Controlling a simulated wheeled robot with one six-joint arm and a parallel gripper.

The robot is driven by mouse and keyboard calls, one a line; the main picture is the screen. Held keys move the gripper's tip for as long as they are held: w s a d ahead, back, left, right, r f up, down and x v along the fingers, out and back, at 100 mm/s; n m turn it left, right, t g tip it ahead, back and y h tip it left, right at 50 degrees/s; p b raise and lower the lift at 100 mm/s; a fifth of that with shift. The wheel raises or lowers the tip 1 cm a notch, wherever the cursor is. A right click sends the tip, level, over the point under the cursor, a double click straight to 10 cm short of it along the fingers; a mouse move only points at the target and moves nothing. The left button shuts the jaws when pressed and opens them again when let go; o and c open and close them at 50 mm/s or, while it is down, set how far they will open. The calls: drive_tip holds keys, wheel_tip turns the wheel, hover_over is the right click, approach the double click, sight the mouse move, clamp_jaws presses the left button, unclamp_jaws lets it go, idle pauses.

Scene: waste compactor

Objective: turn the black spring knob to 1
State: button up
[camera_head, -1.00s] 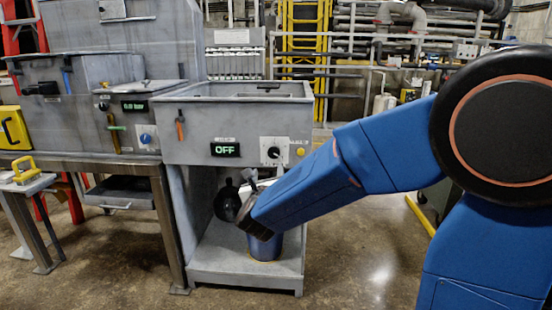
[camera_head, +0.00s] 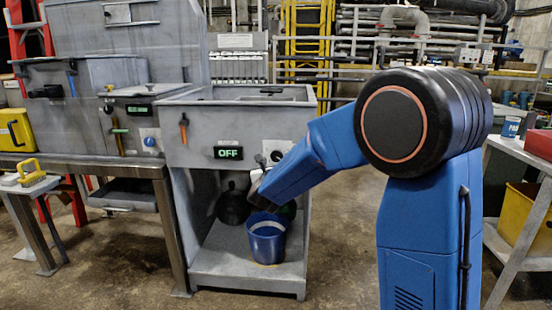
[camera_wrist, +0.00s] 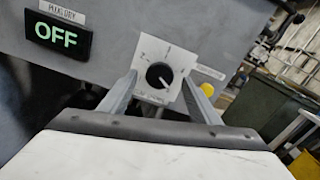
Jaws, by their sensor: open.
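The black spring knob (camera_wrist: 159,75) is a round dial on a white square plate on the grey front panel. Its pale pointer mark aims toward the lower right in the wrist view. Small markings stand around it, too small to read surely. My gripper (camera_wrist: 161,78) is open, one finger on each side of the knob in the picture. I cannot tell whether the fingers touch it. In the head view my gripper (camera_head: 261,172) is in front of the panel, just below and left of the knob.
A lit OFF display (camera_head: 228,152) is left of the knob, with an orange handle (camera_head: 183,128) further left. A yellow button (camera_wrist: 208,89) is close to the right finger. A blue bucket (camera_head: 267,240) stands on the shelf below.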

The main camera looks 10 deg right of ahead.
sight(276, 156)
drive_tip(key=shift+x, duration=1.95)
drive_tip(key=c, duration=1)
